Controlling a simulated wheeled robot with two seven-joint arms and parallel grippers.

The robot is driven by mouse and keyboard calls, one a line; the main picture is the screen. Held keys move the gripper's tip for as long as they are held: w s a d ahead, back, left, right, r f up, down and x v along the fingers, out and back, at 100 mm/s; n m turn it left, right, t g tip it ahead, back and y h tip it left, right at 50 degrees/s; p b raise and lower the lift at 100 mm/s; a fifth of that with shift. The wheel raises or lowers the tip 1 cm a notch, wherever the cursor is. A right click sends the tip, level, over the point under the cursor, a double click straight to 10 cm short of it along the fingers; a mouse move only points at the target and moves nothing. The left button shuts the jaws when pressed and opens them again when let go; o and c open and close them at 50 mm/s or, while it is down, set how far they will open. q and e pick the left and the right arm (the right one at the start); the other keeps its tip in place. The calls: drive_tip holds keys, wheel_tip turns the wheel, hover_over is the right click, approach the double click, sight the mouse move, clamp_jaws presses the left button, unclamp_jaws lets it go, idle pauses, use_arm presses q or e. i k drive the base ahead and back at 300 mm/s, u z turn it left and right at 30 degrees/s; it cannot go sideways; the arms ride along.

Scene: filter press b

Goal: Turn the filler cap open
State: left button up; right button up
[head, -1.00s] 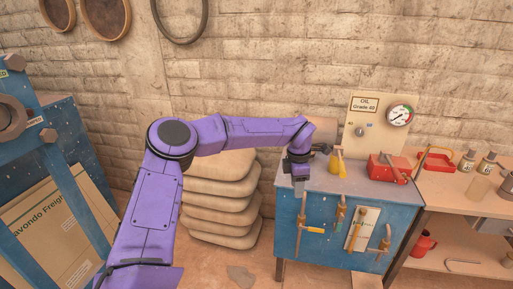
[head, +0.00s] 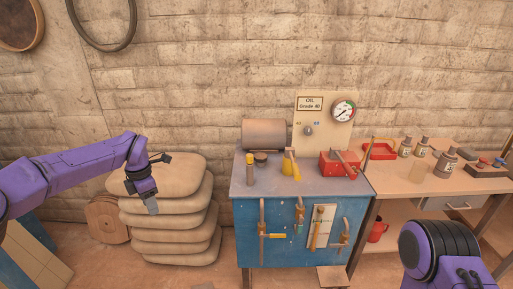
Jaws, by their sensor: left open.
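A dark round cap (head: 261,157), which looks like the filler cap, sits on top of the blue cabinet (head: 245,225), just in front of a brown horizontal cylinder (head: 264,134). I cannot tell from here how far it is turned. My left gripper (head: 153,208) hangs in front of the stacked sacks, left of the cabinet and well apart from the cap. It is open and nothing shows in it. A purple part of my right arm shows at the lower right; its gripper is out of view.
A yellow-topped bottle (head: 250,170), a yellow funnel-like can (head: 290,164) and a red box (head: 339,164) stand on the cabinet. A panel with a gauge (head: 343,111) rises behind. Sacks (head: 180,220) are stacked at left; a wooden bench (head: 440,180) with bottles stands at right.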

sight(260, 156)
drive_tip(key=i, duration=1.25)
drive_tip(key=z, duration=0.9)
